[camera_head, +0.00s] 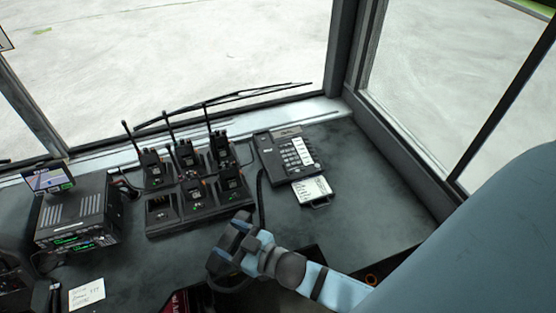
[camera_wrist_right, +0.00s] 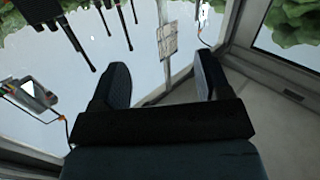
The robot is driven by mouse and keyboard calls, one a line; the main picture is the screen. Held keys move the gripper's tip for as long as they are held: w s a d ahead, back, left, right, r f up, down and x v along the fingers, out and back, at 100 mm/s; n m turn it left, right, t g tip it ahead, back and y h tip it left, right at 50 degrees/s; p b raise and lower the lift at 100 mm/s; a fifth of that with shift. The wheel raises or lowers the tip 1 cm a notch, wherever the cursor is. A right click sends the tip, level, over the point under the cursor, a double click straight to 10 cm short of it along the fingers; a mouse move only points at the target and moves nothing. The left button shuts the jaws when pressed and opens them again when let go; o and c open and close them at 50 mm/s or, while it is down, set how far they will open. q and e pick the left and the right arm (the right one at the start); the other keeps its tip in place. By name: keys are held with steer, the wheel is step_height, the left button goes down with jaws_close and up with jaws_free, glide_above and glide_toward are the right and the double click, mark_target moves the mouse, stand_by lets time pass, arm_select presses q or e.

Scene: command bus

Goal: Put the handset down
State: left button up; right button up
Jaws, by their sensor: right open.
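A black desk phone (camera_head: 297,152) with a light keypad stands on the dark console, right of the radio chargers. Its left side is dark, and I cannot tell whether the handset rests there. A black cord (camera_head: 262,205) runs from the phone's left side down towards my right gripper. My right gripper (camera_head: 229,247) is in front of the radio chargers and below the phone in the head view. In the wrist view its two fingers (camera_wrist_right: 162,82) are wide apart, with nothing held between them. I cannot make out the handset for certain. My left gripper is out of view.
A charger bank (camera_head: 200,211) holds several handheld radios with upright antennas. A card (camera_head: 312,189) lies below the phone. A boxy radio unit (camera_head: 79,214) and a note (camera_head: 87,293) are at the left. The console is clear right of the phone, up to the window frame.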

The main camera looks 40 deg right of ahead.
steer(key=s+d+f+m+g+h, duration=0.3)
steer(key=s+d+f+g+h, duration=0.1)
steer(key=s+d+f, duration=0.3)
step_height(320, 180, down, 3)
steer(key=s, duration=0.2)
steer(key=shift+s+g+h, duration=0.3)
steer(key=shift+s+g, duration=0.1)
steer(key=shift+r+p, duration=0.55)
steer(key=shift+p, duration=0.1)
